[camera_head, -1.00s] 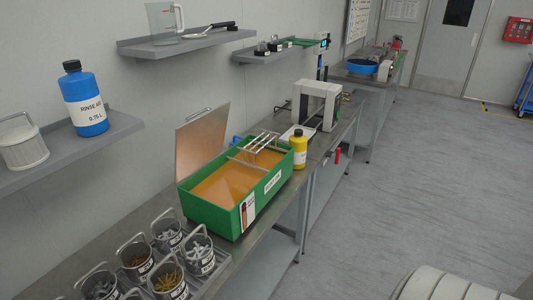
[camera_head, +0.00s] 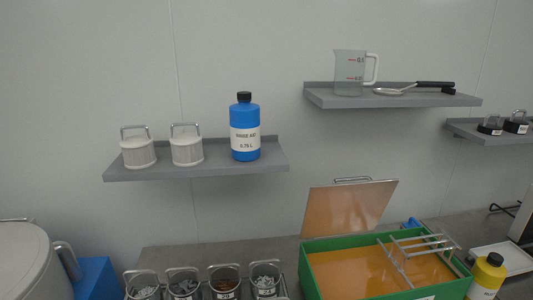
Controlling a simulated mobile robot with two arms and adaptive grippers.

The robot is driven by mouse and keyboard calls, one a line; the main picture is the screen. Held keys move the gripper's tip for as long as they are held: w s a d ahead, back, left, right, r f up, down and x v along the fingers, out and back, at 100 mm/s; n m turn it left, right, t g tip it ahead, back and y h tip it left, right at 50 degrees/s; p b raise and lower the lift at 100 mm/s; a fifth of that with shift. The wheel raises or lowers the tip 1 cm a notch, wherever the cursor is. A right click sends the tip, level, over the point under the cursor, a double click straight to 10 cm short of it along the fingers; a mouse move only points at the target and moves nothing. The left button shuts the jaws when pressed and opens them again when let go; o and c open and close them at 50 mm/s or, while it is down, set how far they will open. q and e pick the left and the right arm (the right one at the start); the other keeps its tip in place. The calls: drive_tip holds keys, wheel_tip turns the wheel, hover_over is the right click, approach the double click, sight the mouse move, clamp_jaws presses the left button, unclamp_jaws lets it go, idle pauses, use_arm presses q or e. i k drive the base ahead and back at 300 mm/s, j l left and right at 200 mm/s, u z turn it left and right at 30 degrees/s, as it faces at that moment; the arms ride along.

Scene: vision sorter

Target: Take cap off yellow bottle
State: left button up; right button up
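The yellow bottle (camera_head: 487,279) stands at the lower right, beside the right end of the green tub. Its black cap (camera_head: 494,259) is on it. The lower part of the bottle is cut off by the picture's bottom edge. Neither of my grippers shows in the head view.
A green tub (camera_head: 340,243) with orange content, an open lid (camera_head: 345,208) and a metal rack (camera_head: 425,243) stands left of the bottle. Several metal baskets (camera_head: 223,283) stand lower left. Shelves above hold a blue rinse aid bottle (camera_head: 245,128) and a measuring jug (camera_head: 349,72).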

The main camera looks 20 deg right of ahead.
sight(489, 278)
drive_tip(key=k+l, duration=0.1)
drive_tip(key=l, duration=0.3)
drive_tip(key=l+u, duration=0.1)
drive_tip(key=l, duration=0.3)
drive_tip(key=k+l, duration=0.15)
drive_tip(key=l, duration=0.25)
drive_tip(key=k+l, duration=0.1)
drive_tip(key=l, duration=0.25)
drive_tip(key=k+l+u, duration=0.1)
drive_tip(key=l, duration=0.3)
drive_tip(key=k+l, duration=0.1)
drive_tip(key=l, duration=0.3)
drive_tip(key=k+l+u, duration=0.1)
drive_tip(key=l, duration=0.3)
